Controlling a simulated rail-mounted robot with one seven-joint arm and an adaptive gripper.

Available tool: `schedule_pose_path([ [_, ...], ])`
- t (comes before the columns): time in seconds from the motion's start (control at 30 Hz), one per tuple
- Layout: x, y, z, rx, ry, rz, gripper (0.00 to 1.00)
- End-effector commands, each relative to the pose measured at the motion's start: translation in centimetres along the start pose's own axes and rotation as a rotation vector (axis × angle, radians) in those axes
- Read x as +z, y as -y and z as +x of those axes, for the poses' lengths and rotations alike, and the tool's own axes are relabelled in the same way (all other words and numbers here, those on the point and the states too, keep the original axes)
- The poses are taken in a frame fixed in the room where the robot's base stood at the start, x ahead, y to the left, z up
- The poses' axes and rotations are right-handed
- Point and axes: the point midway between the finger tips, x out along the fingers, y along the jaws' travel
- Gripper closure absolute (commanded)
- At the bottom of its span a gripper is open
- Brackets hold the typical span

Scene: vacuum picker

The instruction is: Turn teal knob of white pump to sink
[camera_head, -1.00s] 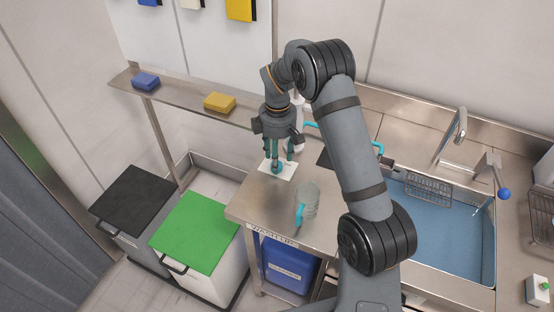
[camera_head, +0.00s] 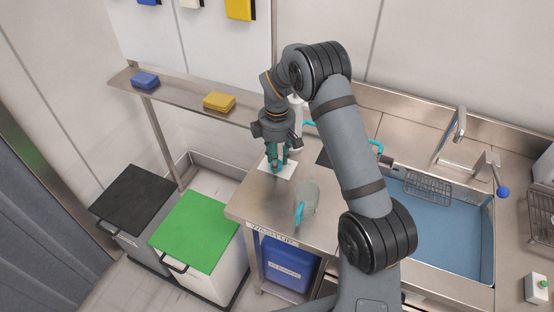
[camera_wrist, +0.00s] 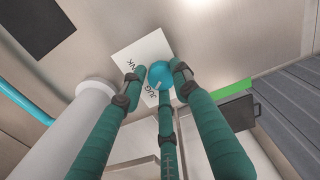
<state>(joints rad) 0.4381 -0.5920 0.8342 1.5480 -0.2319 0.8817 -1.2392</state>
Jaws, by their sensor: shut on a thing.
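The teal knob (camera_wrist: 160,72) shows in the wrist view as a round teal cap with a small pale mark on its lower edge. My gripper (camera_head: 281,164) has three green fingers, closed around the knob. In the head view the fingers mostly hide the knob. A white card (camera_wrist: 138,60) lies by the knob, with "JUG" and part of another word ending in "NK" readable. A white cylinder (camera_wrist: 82,125), which looks like the white pump body, stands left of the fingers in the wrist view. In the head view it is mostly hidden behind my arm.
A clear jug with a teal handle (camera_head: 303,203) stands on the steel counter near its front edge. The blue sink (camera_head: 440,225) is at the right, past my arm. Green-lidded (camera_head: 195,230) and black-lidded (camera_head: 132,198) bins stand left of the counter.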

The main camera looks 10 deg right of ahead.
Motion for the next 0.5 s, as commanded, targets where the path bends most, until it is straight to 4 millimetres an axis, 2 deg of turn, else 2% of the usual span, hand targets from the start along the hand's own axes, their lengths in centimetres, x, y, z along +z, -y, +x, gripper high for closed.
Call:
schedule_pose_path([
  [0.23, 0.17, 0.12, 0.05, -0.005, 0.003, 0.003, 0.96],
  [0.5, 0.19, 0.18, 0.16, -0.006, 0.004, 0.033, 0.96],
])
